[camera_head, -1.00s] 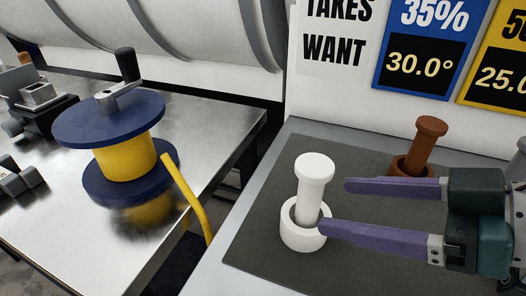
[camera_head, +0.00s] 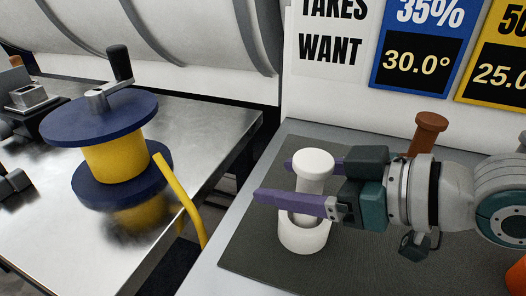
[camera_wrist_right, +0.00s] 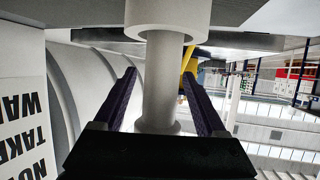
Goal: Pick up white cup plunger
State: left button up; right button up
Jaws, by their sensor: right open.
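The white plunger (camera_head: 314,170) stands in a white cup (camera_head: 303,236) on the dark mat. In the head view my right gripper (camera_head: 273,184) reaches in from the right, with one purple finger on the near side of the plunger and the other on its far side. The fingers are open around the plunger's shaft, and the fingertips extend past it to the left. In the right wrist view the white plunger (camera_wrist_right: 161,85) runs between the two fingers (camera_wrist_right: 156,93), with visible gaps beside it. The cup (camera_wrist_right: 168,14) shows at the top there. My left gripper is not in view.
A brown plunger (camera_head: 428,131) stands behind my right wrist, partly hidden. The dark mat (camera_head: 262,252) is bare at the front left. A blue and yellow spool with a crank (camera_head: 113,158) stands on the metal table (camera_head: 60,245) to the left. Signs (camera_head: 415,50) hang behind.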

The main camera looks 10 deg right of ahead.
jog(key=shift+c, duration=0.4)
grip_shut()
dwell(0.4)
